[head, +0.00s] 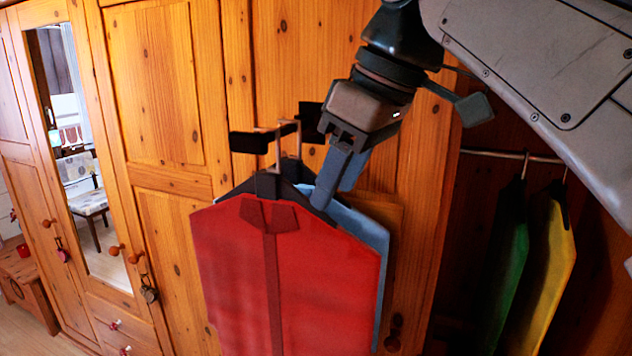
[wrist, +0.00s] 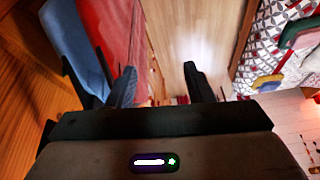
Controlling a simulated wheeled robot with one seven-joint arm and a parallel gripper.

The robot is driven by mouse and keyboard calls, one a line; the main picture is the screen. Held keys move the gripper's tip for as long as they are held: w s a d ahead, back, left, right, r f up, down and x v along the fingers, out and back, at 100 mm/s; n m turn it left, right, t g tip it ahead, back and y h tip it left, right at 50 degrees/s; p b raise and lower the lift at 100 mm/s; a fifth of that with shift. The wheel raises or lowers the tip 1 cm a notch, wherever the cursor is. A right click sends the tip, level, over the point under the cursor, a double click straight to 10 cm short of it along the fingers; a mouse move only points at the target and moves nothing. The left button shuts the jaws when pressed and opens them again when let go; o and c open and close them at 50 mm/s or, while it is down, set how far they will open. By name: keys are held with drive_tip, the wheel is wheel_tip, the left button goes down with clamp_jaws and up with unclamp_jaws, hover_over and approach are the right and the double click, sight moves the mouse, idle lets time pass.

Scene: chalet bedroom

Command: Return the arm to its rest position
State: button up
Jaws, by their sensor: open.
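My gripper (head: 338,188) is at the upper middle of the head view, pointing down beside the shoulders of a red garment (head: 285,275). The red garment hangs on a hanger from a dark hook (head: 264,138) on the wardrobe front. A blue garment (head: 362,225) hangs just behind it. In the wrist view the red garment (wrist: 108,35) and the blue one (wrist: 75,45) lie close to the left finger. Whether that finger touches them I cannot tell.
The open wardrobe section at right has a rail (head: 505,154) with a green garment (head: 508,250) and a yellow garment (head: 545,270). A mirror door (head: 85,160) stands at left. A patterned bed (wrist: 278,40) shows at right in the wrist view, with clear floor (wrist: 190,35) between.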

drive_tip(key=s+d+f+m+h, duration=0.1)
drive_tip(key=d+f+m, duration=0.3)
drive_tip(key=f, duration=0.6)
drive_tip(key=s+d+f+m+t+h, duration=0.1)
drive_tip(key=d+f+m, duration=0.3)
drive_tip(key=f, duration=0.7)
drive_tip(key=s+d+f+m+h, duration=0.2)
drive_tip(key=s+d+f+m, duration=0.1)
drive_tip(key=f, duration=0.8)
drive_tip(key=shift+s+d+f+m+t, duration=0.25)
drive_tip(key=shift+s+d+m+t, duration=0.2)
drive_tip(key=shift+d, duration=0.2)
drive_tip(key=shift+w, duration=0.15)
drive_tip(key=shift+c, duration=0.4)
